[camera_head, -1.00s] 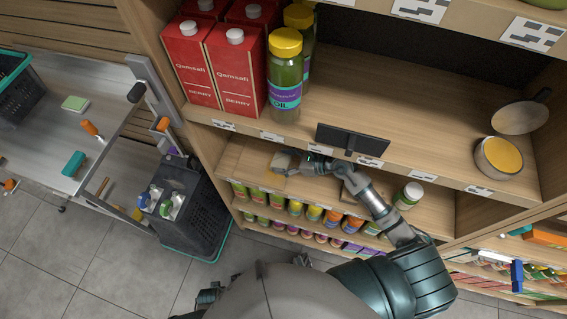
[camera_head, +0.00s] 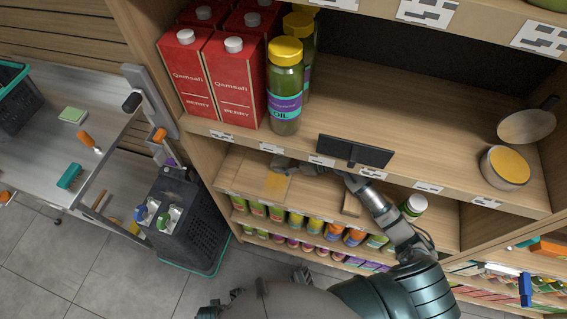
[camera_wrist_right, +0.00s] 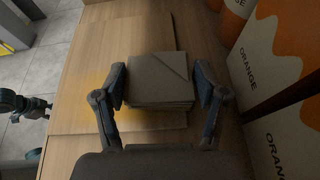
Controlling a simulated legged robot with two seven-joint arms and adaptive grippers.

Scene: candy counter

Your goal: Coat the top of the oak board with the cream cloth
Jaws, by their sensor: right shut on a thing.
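The oak board (camera_head: 248,182) lies flat on the lower shelf at the left, under the upper shelf's edge; it also shows in the wrist view (camera_wrist_right: 92,52). A yellowish patch (camera_head: 276,184) shows on its top. My right gripper (camera_head: 284,165) reaches in over the board, partly hidden by the shelf edge. In the wrist view its fingers (camera_wrist_right: 160,84) are shut on the sides of the folded cream cloth (camera_wrist_right: 158,72), which looks grey-brown in shade. The cloth is low over the board; whether it touches is unclear.
Red cartons (camera_head: 211,75) and an oil bottle (camera_head: 285,85) stand on the shelf above. A dark panel (camera_head: 355,151) sits on that shelf's edge, over my arm. A green jar (camera_head: 412,207) stands right of my forearm. Orange-marked cartons (camera_wrist_right: 280,65) line the right side in the wrist view.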

